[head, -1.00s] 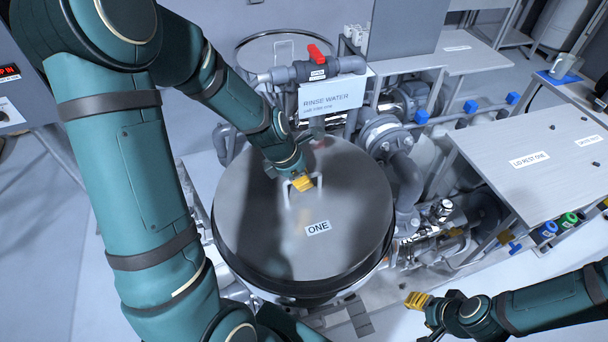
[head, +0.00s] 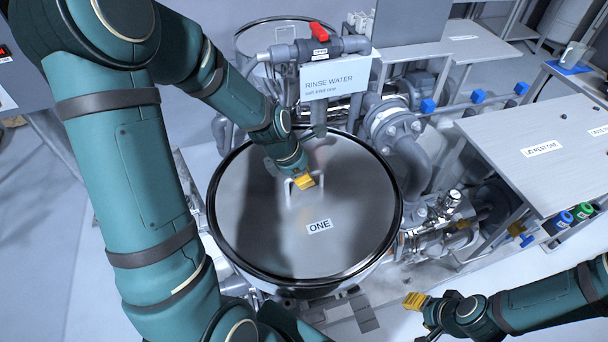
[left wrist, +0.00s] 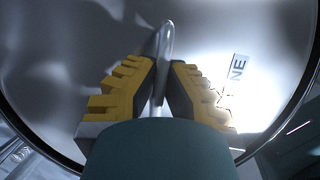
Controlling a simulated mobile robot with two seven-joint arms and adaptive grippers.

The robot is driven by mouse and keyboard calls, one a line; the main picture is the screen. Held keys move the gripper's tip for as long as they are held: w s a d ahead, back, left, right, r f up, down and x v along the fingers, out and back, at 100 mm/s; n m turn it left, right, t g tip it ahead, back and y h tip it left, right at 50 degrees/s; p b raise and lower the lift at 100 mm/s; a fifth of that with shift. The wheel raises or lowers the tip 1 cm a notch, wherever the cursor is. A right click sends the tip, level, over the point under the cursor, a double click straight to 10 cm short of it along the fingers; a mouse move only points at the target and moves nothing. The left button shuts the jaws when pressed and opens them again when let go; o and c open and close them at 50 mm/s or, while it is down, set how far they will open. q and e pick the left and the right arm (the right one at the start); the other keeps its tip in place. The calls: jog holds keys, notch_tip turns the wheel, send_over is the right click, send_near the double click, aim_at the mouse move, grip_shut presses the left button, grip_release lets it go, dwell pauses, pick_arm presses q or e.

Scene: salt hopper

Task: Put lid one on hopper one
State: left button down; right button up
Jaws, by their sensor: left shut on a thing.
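Lid one (head: 265,215) is a round grey metal disc labelled ONE with a bar handle (head: 291,188). It lies level over the mouth of hopper one (head: 240,268), and the hopper's dark rim shows around it. I cannot tell for sure whether it touches the rim everywhere. My left gripper (head: 304,181) is shut on the lid's handle. In the left wrist view the yellow-padded fingers (left wrist: 160,85) stand on both sides of the handle (left wrist: 164,45). My right gripper (head: 414,301) is at the lower right, away from the lid; its opening is unclear.
A RINSE WATER sign (head: 335,78) and a red-handled valve (head: 319,32) stand just behind the hopper. Grey pipes (head: 408,160) run close along its right. A bare table labelled LID REST ONE (head: 510,165) is at the right. Another round vessel (head: 275,35) stands behind.

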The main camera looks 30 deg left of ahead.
pick_arm(q)
jog(key=shift+f+b, duration=0.3)
jog(key=shift+f, duration=0.05)
dwell(0.5)
jog(key=c, duration=1.1)
grip_release()
jog(key=shift+o, duration=0.2)
jog(key=v, duration=1.2)
